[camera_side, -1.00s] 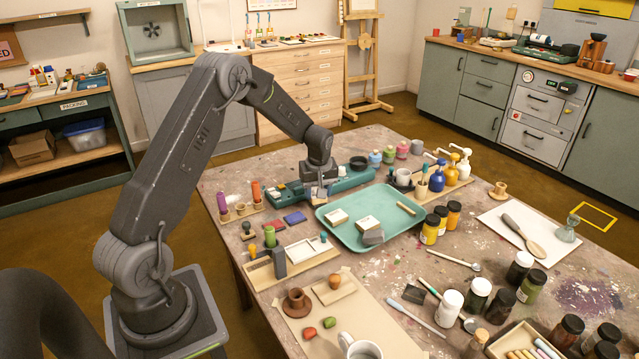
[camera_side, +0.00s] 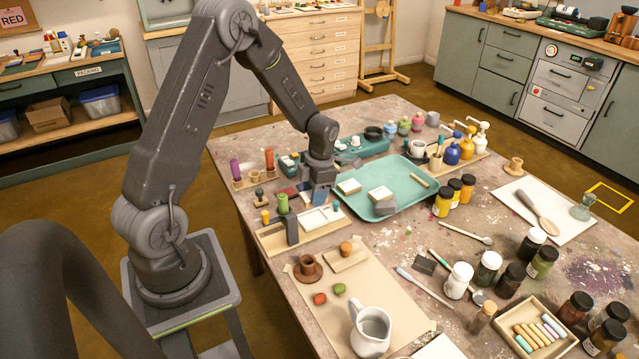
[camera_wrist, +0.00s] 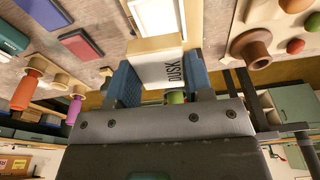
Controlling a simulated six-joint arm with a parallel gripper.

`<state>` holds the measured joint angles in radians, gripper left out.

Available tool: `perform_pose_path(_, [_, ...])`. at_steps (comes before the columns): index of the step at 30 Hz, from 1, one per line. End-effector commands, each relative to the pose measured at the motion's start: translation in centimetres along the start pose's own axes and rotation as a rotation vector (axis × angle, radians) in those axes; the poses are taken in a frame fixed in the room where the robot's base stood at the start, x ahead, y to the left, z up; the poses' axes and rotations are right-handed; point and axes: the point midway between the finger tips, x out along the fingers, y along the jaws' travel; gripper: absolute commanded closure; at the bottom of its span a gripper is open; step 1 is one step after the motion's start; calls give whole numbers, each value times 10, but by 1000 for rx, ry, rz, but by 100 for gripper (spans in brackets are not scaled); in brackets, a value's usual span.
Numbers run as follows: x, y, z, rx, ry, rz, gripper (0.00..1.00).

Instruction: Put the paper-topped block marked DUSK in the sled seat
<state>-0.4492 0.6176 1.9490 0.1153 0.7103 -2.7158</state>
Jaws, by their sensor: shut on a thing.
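My gripper (camera_side: 321,196) is above the table near the left end of the teal tray, beside a wooden holder with a white panel (camera_side: 320,219). In the wrist view, my gripper's blue fingers (camera_wrist: 160,77) are shut on a white-topped block marked DUSK (camera_wrist: 155,68), one on each side. The wooden holder's white panel shows just beyond the block (camera_wrist: 158,14). In the side view the held block is mostly hidden by the fingers. I cannot tell for sure which part is the sled seat, or whether the block touches anything beneath.
Two other paper-topped blocks (camera_side: 349,187) and a grey block (camera_side: 385,208) lie on the teal tray (camera_side: 420,196). A dark upright post (camera_side: 292,230) and a green cylinder (camera_side: 283,203) stand close to my gripper. A red-brown cup (camera_side: 308,268) is nearer the front.

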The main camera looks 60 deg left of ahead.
Motion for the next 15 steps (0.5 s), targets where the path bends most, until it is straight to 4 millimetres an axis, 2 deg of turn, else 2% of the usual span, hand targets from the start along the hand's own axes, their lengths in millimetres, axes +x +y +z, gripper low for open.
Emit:
perform_pose_path(5, [4,-3,-4,-70,0,-11,76])
perform_pose_path(15, [31,-3,1,-69,1,-11,76])
